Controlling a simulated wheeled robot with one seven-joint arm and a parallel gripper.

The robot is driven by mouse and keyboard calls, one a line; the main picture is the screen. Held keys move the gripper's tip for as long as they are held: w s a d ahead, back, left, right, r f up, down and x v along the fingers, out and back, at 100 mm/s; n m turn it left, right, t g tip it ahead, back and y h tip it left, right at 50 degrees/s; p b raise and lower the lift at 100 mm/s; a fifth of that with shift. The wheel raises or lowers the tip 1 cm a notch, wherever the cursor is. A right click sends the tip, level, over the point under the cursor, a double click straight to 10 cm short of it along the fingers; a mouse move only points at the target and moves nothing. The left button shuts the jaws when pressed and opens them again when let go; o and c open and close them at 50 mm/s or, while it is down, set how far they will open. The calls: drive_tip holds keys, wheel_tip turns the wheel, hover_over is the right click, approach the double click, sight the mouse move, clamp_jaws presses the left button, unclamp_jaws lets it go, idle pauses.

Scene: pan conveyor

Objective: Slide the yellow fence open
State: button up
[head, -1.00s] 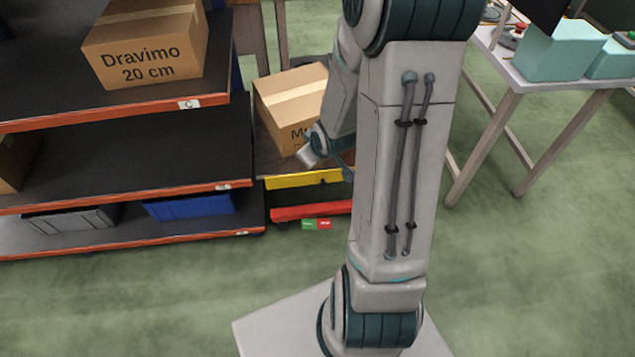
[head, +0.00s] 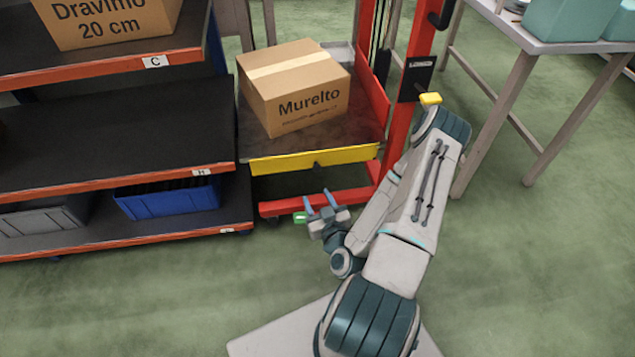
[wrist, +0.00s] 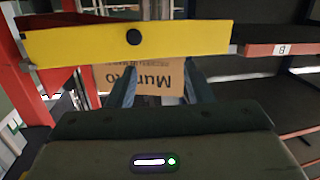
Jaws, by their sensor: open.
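The yellow fence (head: 313,159) is a flat bar across the front edge of a red lift's platform, with a dark round knob near its middle. In the wrist view the fence (wrist: 90,45) crosses the upper part of the picture, its dark knob (wrist: 134,37) facing me. My gripper (head: 321,201) is open and empty, low in front of the lift and below the fence. In the wrist view its two blue fingers (wrist: 160,88) stand apart, and nothing is between them at close range. The fence stands closed across the platform front.
A cardboard box labelled Murelto (head: 296,90) sits on the platform behind the fence. A shelf rack (head: 110,180) with a blue bin (head: 168,197) stands close on the left. The lift's red mast (head: 408,70) and a table (head: 535,46) are on the right. Green floor in front is clear.

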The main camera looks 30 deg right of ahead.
sight(318, 170)
drive_tip(key=w+d+m+h+b, duration=0.1)
drive_tip(key=w, duration=0.2)
drive_tip(key=w+d+f+m+h+b, duration=0.1)
drive_tip(key=w+d+b, duration=0.1)
drive_tip(key=w, duration=0.2)
drive_tip(key=w+d+f+h+b, duration=0.1)
drive_tip(key=w+d, duration=0.1)
drive_tip(key=w, duration=0.2)
drive_tip(key=shift+d+m+t, duration=0.15)
drive_tip(key=shift+m+t, duration=0.15)
drive_tip(key=shift+m, duration=0.1)
clamp_jaws()
wheel_tip(318, 170, up, 6)
drive_tip(key=p, duration=0.4)
